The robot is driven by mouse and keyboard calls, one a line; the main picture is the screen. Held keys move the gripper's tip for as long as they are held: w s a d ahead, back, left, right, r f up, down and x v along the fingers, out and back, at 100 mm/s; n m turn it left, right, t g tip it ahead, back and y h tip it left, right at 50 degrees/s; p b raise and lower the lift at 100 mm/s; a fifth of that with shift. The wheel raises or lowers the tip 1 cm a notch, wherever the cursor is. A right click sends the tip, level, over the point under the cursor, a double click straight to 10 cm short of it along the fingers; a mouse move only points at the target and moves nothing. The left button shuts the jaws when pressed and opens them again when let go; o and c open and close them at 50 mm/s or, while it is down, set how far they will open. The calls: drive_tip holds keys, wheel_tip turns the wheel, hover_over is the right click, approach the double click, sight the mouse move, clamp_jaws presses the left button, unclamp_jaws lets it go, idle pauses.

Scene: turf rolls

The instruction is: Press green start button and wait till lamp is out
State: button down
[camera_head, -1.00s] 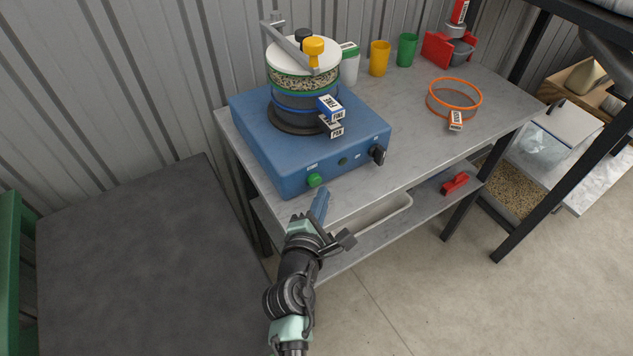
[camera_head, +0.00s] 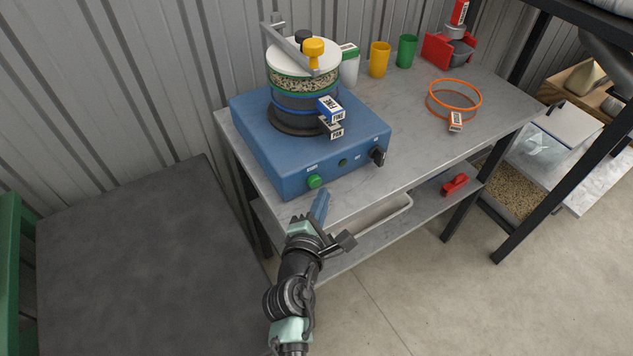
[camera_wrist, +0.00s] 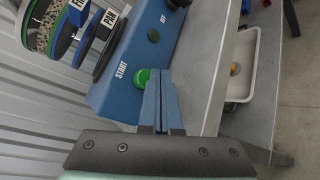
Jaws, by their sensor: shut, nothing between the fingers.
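The blue sieve shaker (camera_head: 262,135) stands on the grey bench with a sieve stack (camera_head: 300,85) clamped on top. Its green start button (camera_head: 313,181) is on the front face, under the START label; it also shows in the wrist view (camera_wrist: 142,80). A small dark green round lamp (camera_head: 343,162), right of the button, looks unlit; it also shows in the wrist view (camera_wrist: 153,35). My gripper (camera_head: 323,194) is shut and empty, its blue fingertips just in front and right of the button. Whether they touch it I cannot tell.
A black knob (camera_head: 377,155) sits at the front right of the shaker. An orange-rimmed sieve (camera_head: 454,98), a yellow cup (camera_head: 380,59) and a green cup (camera_head: 407,50) stand on the bench. A white tray (camera_head: 375,215) lies on the shelf below.

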drive_tip(key=shift+w, duration=0.1)
idle(0.7)
drive_tip(key=shift+w+a, duration=0.25)
drive_tip(key=shift+w, duration=0.05)
drive_tip(key=shift+w+a+b, duration=0.35)
drive_tip(key=shift+w, duration=0.05)
idle(0.8)
idle(0.4)
drive_tip(key=shift+s+d+p, duration=0.6)
drive_tip(key=shift+s, duration=0.2)
drive_tip(key=s+d+p, duration=0.2)
drive_tip(key=shift+s+r, duration=0.1)
drive_tip(key=shift+s, duration=0.3)
drive_tip(key=shift+s+d, duration=0.5)
drive_tip(key=shift+s, duration=0.1)
